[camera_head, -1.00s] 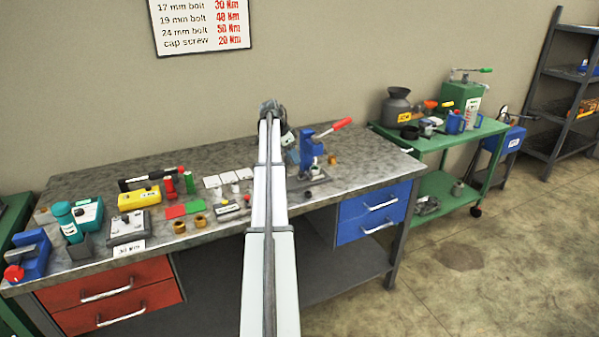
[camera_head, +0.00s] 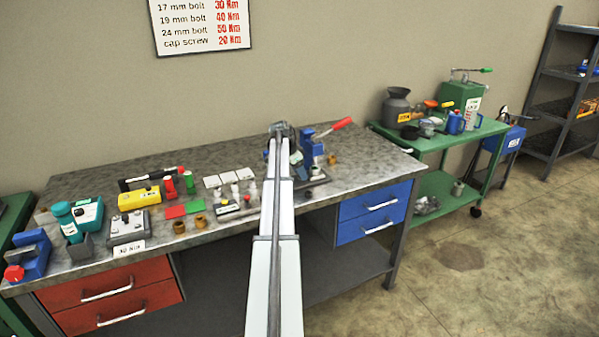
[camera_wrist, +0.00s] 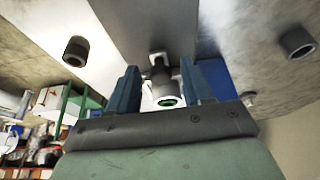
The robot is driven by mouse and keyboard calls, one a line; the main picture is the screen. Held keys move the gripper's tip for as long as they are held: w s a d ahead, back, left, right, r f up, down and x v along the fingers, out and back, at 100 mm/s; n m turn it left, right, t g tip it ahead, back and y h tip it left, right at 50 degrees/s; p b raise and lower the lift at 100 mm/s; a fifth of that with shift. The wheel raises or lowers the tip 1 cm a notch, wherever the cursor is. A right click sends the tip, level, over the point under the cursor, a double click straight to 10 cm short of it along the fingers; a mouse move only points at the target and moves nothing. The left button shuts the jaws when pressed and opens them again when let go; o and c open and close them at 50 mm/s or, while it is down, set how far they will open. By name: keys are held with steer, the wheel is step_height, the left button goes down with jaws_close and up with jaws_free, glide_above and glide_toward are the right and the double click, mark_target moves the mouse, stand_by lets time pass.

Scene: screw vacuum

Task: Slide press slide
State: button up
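The blue press (camera_head: 308,150) with its red-gripped lever (camera_head: 334,129) stands at the right part of the bench. My arm comes up the middle of the head view and hides the press's left side; its upper end is beside the press, and the fingers are hidden there. In the wrist view my gripper (camera_wrist: 159,66) shows two dark blue fingers, apart. A grey cylindrical part (camera_wrist: 159,72) and a pale round piece with a green ring (camera_wrist: 171,100) show in the gap. I see no clear grip on either; whether they touch the fingers is unclear.
A green cart (camera_head: 437,188) stands close on the right. Two short dark tubes (camera_wrist: 76,51) (camera_wrist: 297,43) flank the fingers.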

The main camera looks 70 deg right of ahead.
jaws_close()
steer(key=shift+a, duration=0.1)
stand_by(0.4)
steer(key=w+a, duration=0.7)
steer(key=shift+w+a, duration=0.25)
steer(key=shift+w, duration=0.15)
steer(key=shift+c, duration=1.8)
jaws_free()
steer(key=shift+a, duration=0.1)
steer(key=o, duration=0.4)
steer(key=shift+r, duration=0.1)
